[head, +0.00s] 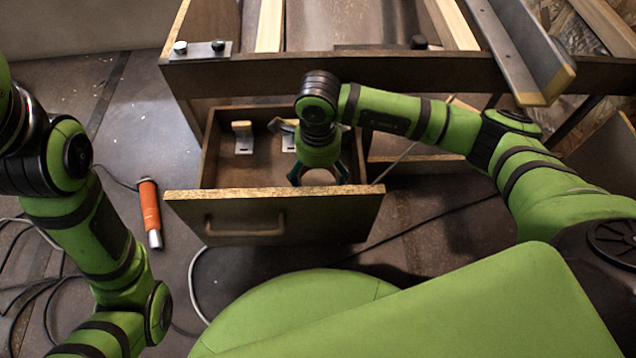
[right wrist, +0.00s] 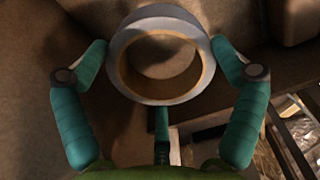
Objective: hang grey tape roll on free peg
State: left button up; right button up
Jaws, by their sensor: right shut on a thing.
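The grey tape roll (right wrist: 119,62) shows in the right wrist view as a grey ring with a brown inner core. It sits between the teal fingers of my right gripper (right wrist: 161,52), which is shut on it. In the head view my right gripper (head: 319,174) points down inside the open drawer (head: 275,205), just behind its front panel. I cannot make out the roll clearly there. No peg can be clearly picked out in either view. My left arm shows at the left of the head view, but its gripper is not in view.
Metal brackets (head: 243,138) lie in the drawer. A bench edge (head: 330,72) spans above it, with a metal channel (head: 520,55) at the right. An orange-handled tool (head: 150,208) and cables lie on the floor at left.

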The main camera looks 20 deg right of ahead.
jog(key=shift+f+b, duration=1.15)
jog(key=shift+f, duration=1.15)
jog(key=shift+f, duration=0.25)
jog(key=o, duration=0.8)
jog(key=shift+o, duration=0.2)
